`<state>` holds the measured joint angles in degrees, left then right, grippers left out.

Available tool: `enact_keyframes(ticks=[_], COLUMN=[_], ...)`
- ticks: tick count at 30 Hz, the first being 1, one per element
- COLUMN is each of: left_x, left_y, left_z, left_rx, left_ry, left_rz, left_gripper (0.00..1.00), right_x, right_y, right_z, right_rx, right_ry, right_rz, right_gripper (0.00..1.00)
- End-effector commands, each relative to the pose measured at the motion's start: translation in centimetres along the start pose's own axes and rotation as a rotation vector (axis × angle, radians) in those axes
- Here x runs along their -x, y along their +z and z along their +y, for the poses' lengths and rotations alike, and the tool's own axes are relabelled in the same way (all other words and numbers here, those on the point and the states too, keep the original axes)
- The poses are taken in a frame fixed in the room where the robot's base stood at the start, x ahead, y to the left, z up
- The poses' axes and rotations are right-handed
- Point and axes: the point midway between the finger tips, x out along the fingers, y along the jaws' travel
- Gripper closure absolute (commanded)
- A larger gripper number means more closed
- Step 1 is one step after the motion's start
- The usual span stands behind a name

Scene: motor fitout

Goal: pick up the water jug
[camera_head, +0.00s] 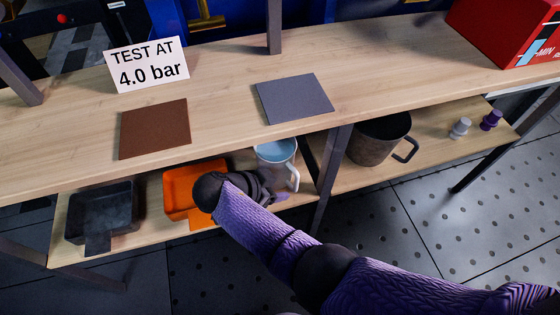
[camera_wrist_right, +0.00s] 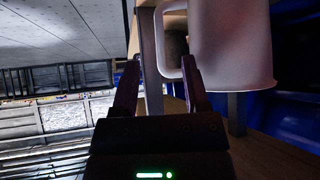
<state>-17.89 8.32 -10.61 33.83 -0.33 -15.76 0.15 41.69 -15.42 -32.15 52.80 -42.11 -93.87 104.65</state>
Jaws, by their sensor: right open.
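The water jug (camera_head: 276,156) is a white jug with blue water in it and a white handle on its right side. It stands on the lower shelf, below the table's front edge. In the right wrist view the white jug (camera_wrist_right: 232,45) fills the upper right, with its handle (camera_wrist_right: 168,42) toward the fingers. My right gripper (camera_wrist_right: 165,65) is open, its two fingers near the handle; I cannot tell whether the handle lies fully between them. In the head view my right gripper (camera_head: 268,188) is at the jug, partly hidden by my own wrist. My left gripper is not in view.
An orange tray (camera_head: 178,203) and a black tray (camera_head: 100,212) lie left of the jug. A dark pot (camera_head: 372,145) stands right, behind a table leg (camera_head: 330,175). The tabletop (camera_head: 220,92) above overhangs the shelf.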

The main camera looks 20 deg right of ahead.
Motion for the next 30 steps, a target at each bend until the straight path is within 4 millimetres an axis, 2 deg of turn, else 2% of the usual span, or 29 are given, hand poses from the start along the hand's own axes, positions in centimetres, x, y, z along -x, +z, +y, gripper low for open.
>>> enact_keyframes(ticks=[6, 9, 12, 20, 28, 30], left_x=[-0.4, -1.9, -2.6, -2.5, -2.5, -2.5], left_y=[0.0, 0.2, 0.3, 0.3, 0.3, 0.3], left_z=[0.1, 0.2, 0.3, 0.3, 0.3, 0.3], left_rx=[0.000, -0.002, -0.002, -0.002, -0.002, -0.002], left_ry=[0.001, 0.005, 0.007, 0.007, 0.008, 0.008], left_rz=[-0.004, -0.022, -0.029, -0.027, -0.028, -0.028], left_gripper=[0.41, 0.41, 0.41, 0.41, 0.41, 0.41], right_x=[-2.5, -5.3, -6.8, -7.0, -7.0, -7.0], right_y=[-1.8, -1.2, -1.3, -1.7, -1.7, -1.7], right_z=[0.0, 0.1, 0.1, 0.0, 0.0, 0.0], right_rx=[0.002, 0.006, 0.006, 0.004, 0.004, 0.004], right_ry=[0.001, 0.006, 0.004, 0.000, 0.000, 0.000], right_rz=[0.001, -0.002, -0.003, -0.003, -0.004, -0.004], right_gripper=[0.42, 0.42, 0.42, 0.42, 0.97, 1.00])
